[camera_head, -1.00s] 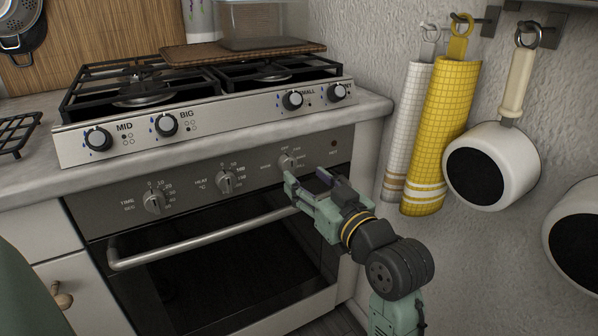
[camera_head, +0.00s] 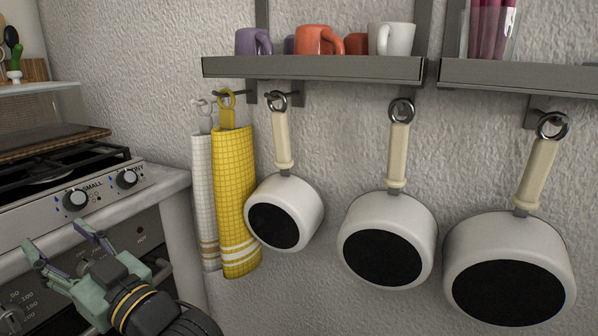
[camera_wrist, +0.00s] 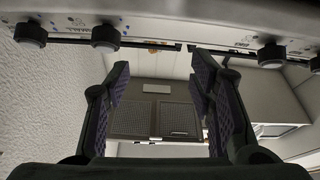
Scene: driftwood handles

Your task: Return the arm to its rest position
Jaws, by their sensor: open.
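My gripper (camera_head: 62,240) is at the lower left of the head view, in front of the stove's oven panel (camera_head: 146,226). Its two green fingers with dark pads are spread apart and nothing is between them. In the wrist view my gripper (camera_wrist: 158,100) also shows open and empty. Beyond the fingers there is a dark cabinet-like front with two mesh panels (camera_wrist: 155,119). Most of my arm is outside the head view.
The cooktop knobs (camera_head: 76,200) are close above my gripper. A white towel (camera_head: 203,190) and a yellow towel (camera_head: 233,190) hang on the wall.

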